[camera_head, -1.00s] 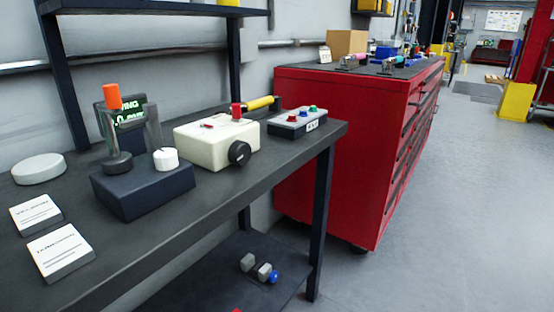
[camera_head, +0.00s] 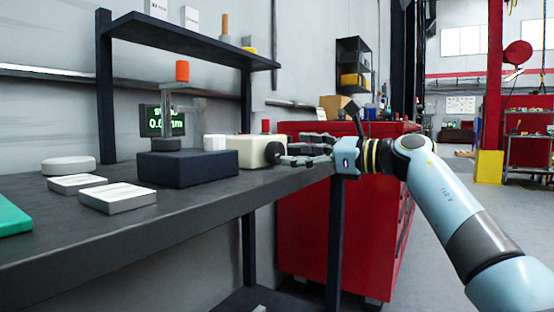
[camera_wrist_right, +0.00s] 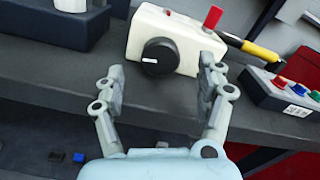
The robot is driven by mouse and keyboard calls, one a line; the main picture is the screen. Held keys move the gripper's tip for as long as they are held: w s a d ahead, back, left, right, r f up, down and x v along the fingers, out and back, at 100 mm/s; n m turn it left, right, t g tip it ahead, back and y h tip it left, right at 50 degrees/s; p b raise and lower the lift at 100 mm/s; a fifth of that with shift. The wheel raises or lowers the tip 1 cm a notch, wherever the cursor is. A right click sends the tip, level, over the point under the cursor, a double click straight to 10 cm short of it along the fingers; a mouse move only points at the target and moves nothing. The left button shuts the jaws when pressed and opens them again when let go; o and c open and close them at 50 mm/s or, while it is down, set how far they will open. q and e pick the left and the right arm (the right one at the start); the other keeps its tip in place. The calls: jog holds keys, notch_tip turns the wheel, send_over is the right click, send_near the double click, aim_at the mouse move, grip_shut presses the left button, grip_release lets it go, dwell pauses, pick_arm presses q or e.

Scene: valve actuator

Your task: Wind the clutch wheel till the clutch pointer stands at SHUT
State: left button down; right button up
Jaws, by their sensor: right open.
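The cream box (camera_head: 246,151) stands on the dark bench, with a round black wheel (camera_head: 274,153) on its front face. In the right wrist view the black wheel (camera_wrist_right: 160,57) has a white mark, and the cream box (camera_wrist_right: 190,38) carries a red tab (camera_wrist_right: 213,17) on top. A dark slot with small markings lies on the box's top; I cannot read a pointer there. My right gripper (camera_head: 288,152) is open at the wheel. In the right wrist view its two fingers (camera_wrist_right: 162,75) stand either side of and nearer than the wheel, apparently not touching it. My left gripper is not in view.
A dark blue block (camera_head: 188,168) with an orange-topped post and a green display (camera_head: 163,121) stands left of the box. In the wrist view, a button box (camera_wrist_right: 280,95) and yellow handle (camera_wrist_right: 262,51) are at the right.

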aim_at(281, 152)
jog(key=x, duration=0.2)
jog(key=b+x, duration=0.1)
jog(key=x, duration=0.1)
jog(key=shift+w+a+f, duration=0.2)
jog(key=shift+w+a, duration=0.05)
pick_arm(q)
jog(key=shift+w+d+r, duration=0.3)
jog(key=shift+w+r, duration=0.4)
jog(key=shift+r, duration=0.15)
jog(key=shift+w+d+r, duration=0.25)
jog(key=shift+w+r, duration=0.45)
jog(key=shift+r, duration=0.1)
pick_arm(e)
jog(key=shift+w+a+r, duration=0.1)
jog(key=shift+w+a, duration=0.25)
jog(key=shift+a, duration=0.15)
